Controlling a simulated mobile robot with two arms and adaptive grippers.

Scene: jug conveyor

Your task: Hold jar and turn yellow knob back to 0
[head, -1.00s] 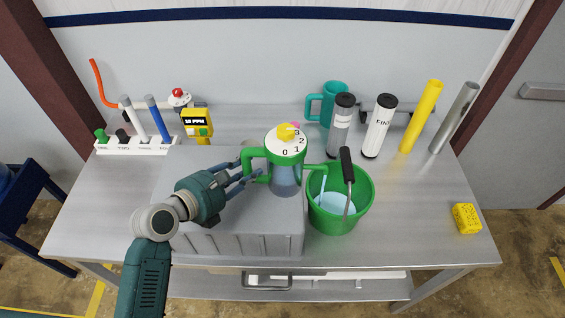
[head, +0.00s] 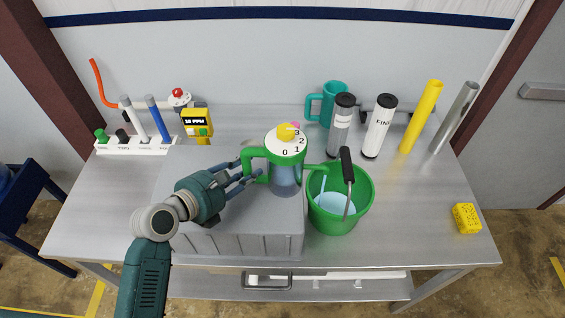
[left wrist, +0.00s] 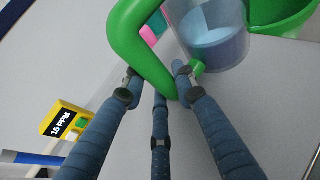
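The jar (head: 287,178) is clear with bluish contents, a green lid and a green handle (head: 247,160). It stands upright on a grey ribbed box. The yellow knob (head: 286,131) sits on its white dial marked 0, 1, 2 and 3; its white mark seems to point toward 3. My left gripper (head: 251,175) reaches in from the left to the handle. In the left wrist view its fingers (left wrist: 156,82) are straight, spread around the green handle (left wrist: 138,42), not visibly closed on it. The jar (left wrist: 210,38) shows just beyond. My right gripper is not in view.
A green bucket (head: 359,215) with water and a black-handled tool stands right of the jar, close to its spout. A teal mug (head: 333,97), two canisters and two tubes stand behind. A yellow meter (head: 196,122) stands left. The table's right side is mostly clear.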

